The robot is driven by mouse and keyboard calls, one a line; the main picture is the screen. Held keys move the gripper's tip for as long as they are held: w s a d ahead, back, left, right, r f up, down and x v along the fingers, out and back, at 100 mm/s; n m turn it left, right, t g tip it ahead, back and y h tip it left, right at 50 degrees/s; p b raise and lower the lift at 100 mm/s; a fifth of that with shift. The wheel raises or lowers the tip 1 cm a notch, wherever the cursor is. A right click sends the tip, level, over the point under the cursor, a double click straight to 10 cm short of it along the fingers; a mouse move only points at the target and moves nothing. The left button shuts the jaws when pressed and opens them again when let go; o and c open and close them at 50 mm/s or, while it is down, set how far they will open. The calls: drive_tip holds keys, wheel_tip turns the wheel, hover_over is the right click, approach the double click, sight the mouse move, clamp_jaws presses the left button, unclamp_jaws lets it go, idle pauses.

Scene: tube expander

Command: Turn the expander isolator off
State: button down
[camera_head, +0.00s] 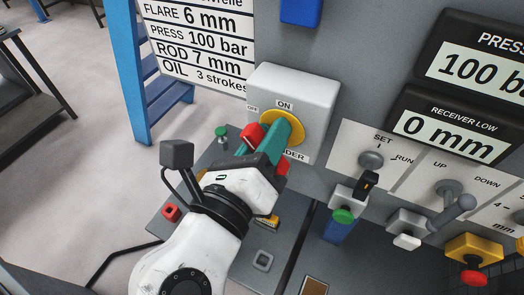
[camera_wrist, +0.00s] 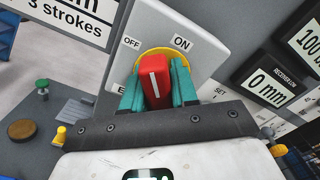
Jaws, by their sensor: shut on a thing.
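The isolator is a light grey box (camera_head: 310,92) with a round yellow plate (camera_head: 296,127) and a red knob (camera_wrist: 158,88). OFF and ON labels are printed on the box (camera_wrist: 205,52). In the wrist view the knob's white line points up, between the OFF label on the left and the ON label on the right. My gripper (camera_wrist: 158,92) has its teal fingers shut on the knob, one on each side. In the head view my gripper (camera_head: 262,141) hides most of the knob.
Right of the isolator is a SET/RUN switch (camera_head: 371,160), with an UP/DOWN lever (camera_head: 458,206) farther right. Pressure and receiver displays (camera_head: 450,125) sit above them. A green-topped post (camera_head: 221,132) and a red button (camera_head: 171,212) stand left and below. A blue frame (camera_head: 128,70) is at left.

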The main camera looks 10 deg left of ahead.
drive_tip(key=c, duration=1.1)
unclamp_jaws()
drive_tip(key=shift+w+d+f, duration=0.15)
drive_tip(key=shift+d, duration=0.2)
drive_tip(key=shift+c, duration=0.2)
drive_tip(key=shift+o, duration=0.9)
drive_tip(key=shift+a, duration=0.2)
drive_tip(key=shift+s+a+r+p, duration=0.15)
drive_tip(key=shift+s+r+p, duration=0.1)
drive_tip(key=shift+p, duration=0.1)
drive_tip(key=shift+p+v, duration=0.8)
drive_tip(key=shift+p, duration=0.1)
drive_tip(key=shift+p+v, duration=0.55)
drive_tip(key=shift+v, duration=0.3)
drive_tip(key=shift+f, duration=0.15)
